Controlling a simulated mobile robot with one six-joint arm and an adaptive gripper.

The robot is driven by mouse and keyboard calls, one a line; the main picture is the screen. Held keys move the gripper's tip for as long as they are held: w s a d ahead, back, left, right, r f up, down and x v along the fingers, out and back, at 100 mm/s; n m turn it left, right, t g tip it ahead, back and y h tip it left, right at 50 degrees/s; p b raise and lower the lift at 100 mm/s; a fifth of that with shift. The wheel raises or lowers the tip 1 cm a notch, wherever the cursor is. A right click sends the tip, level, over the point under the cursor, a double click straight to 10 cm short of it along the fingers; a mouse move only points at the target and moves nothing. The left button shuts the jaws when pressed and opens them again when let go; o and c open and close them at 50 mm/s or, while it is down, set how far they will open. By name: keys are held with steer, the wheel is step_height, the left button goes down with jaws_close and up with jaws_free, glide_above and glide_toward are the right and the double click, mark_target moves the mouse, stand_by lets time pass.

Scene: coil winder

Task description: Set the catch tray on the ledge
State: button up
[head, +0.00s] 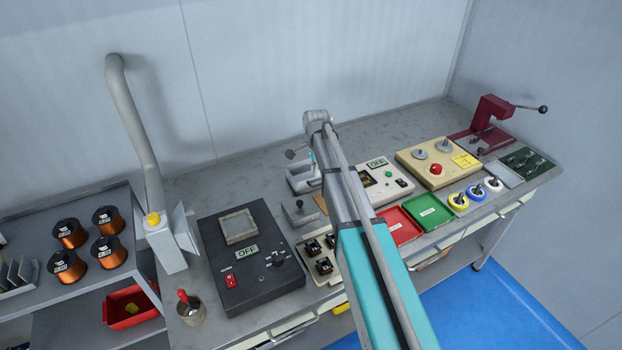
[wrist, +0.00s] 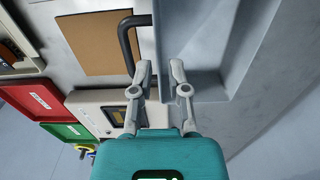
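The catch tray seems to be the pale grey, shallow open box in the head view (head: 302,186), at mid-bench just left of my arm. In the wrist view its wall and hollow inside (wrist: 205,45) fill the right side, close to the camera. My gripper (wrist: 161,72) has one finger on each side of the tray's near wall. In the head view my arm hides most of the gripper and part of the tray. I cannot tell which surface is the ledge.
A black OFF box (head: 250,262) stands on the bench at left. A small lever device (head: 300,212) is in front of the tray. A cream panel (head: 383,182), a red tray (head: 402,228) and a green tray (head: 428,211) lie to the right. A brown sheet (wrist: 100,42) lies beside the tray.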

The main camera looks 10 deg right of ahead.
mark_target(316, 180)
steer(key=shift+f, duration=0.1)
steer(key=shift+s+d+f+b, duration=0.1)
steer(key=shift+f+b, duration=2.45)
steer(key=shift+b, duration=0.05)
steer(key=shift+c, duration=0.2)
jaws_close()
